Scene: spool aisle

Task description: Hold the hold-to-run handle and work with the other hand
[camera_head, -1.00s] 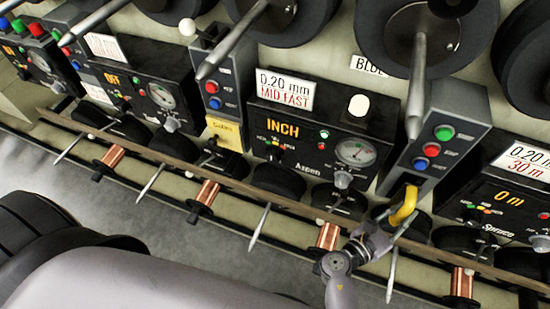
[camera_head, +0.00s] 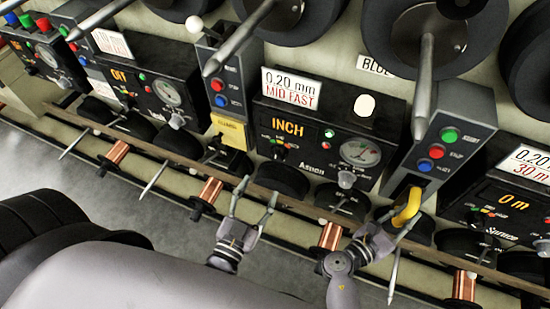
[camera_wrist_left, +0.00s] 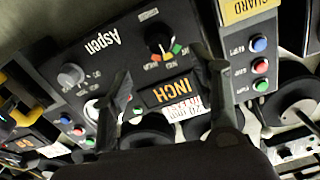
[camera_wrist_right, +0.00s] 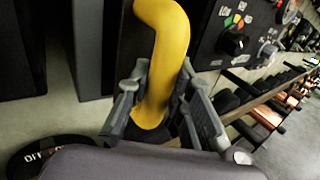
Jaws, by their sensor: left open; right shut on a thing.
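The yellow hold-to-run handle (camera_head: 407,208) sticks out below the grey button column (camera_head: 445,135) right of the Aspen panel. My right gripper (camera_head: 392,226) is shut on it; in the right wrist view the handle (camera_wrist_right: 163,60) stands between both fingers (camera_wrist_right: 160,105). My left gripper (camera_head: 254,190) is open and empty, in front of the lower edge of the black Aspen panel (camera_head: 300,160), whose display reads INCH. In the left wrist view the open fingers (camera_wrist_left: 168,75) frame that panel (camera_wrist_left: 85,50), with its selector knob (camera_wrist_left: 160,40) and a second knob (camera_wrist_left: 70,75).
A long brown rail (camera_head: 190,162) runs below the panels, with copper spools (camera_head: 207,192) and pointed spindles beneath. A yellow GUARD label (camera_head: 230,133) is left of the Aspen panel. Large dark reels with projecting spindles (camera_head: 425,85) hang above.

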